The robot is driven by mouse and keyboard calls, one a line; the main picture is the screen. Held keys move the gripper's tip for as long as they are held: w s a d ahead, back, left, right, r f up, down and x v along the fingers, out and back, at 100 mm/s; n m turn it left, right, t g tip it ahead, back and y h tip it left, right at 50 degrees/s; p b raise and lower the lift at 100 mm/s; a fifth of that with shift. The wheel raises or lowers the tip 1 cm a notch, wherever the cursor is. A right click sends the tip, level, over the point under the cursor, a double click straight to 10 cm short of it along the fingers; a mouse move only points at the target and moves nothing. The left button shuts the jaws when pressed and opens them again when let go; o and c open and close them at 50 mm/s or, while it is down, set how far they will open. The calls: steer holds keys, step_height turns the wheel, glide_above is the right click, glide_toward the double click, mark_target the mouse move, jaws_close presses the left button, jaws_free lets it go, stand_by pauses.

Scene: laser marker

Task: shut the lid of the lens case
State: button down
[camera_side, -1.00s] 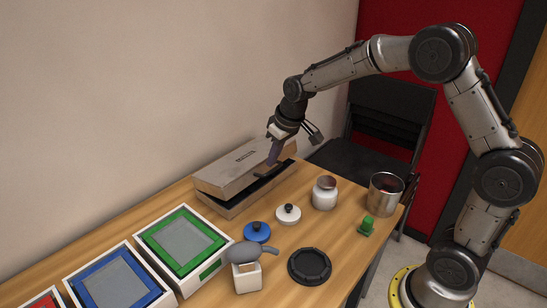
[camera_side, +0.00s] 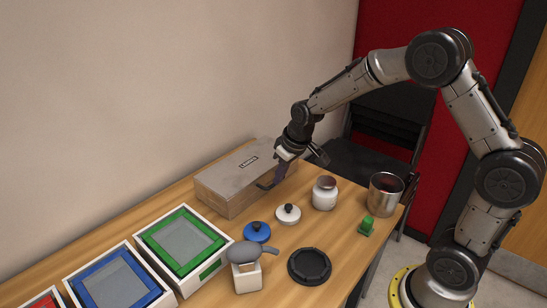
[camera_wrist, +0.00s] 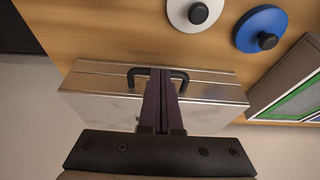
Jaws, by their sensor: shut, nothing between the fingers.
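The lens case (camera_side: 228,187) is a grey-brown box at the back of the table against the wall, with a label on its lid (camera_side: 240,165). The lid lies level on the body and I see no gap along the front. A dark handle (camera_side: 265,186) is on the front side; it also shows in the wrist view (camera_wrist: 179,74). My gripper (camera_side: 279,181) is shut and empty, at the right part of the case near the front edge. In the wrist view my fingers (camera_wrist: 158,100) reach over the lid to the handle and hide its middle. I cannot tell whether they touch.
A white lid (camera_side: 288,214), a blue lid (camera_side: 257,232) and a white jar (camera_side: 325,194) stand in front of the case. A metal pot (camera_side: 385,195) and a green piece (camera_side: 367,226) are at the right. A green-framed tray (camera_side: 183,245) is at the left.

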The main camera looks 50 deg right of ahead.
steer(key=s+a+r+t, duration=0.1)
steer(key=s+r, duration=0.3)
steer(key=r, duration=0.5)
steer(key=s+a+r, duration=0.1)
steer(key=s+r, duration=0.3)
steer(key=r, duration=0.5)
steer(key=s+a+f, duration=0.1)
steer(key=s+f, duration=0.1)
steer(key=s, duration=0.8)
steer(key=s+a+f, duration=0.2)
steer(key=s, duration=0.8)
steer(key=shift+t, duration=0.3)
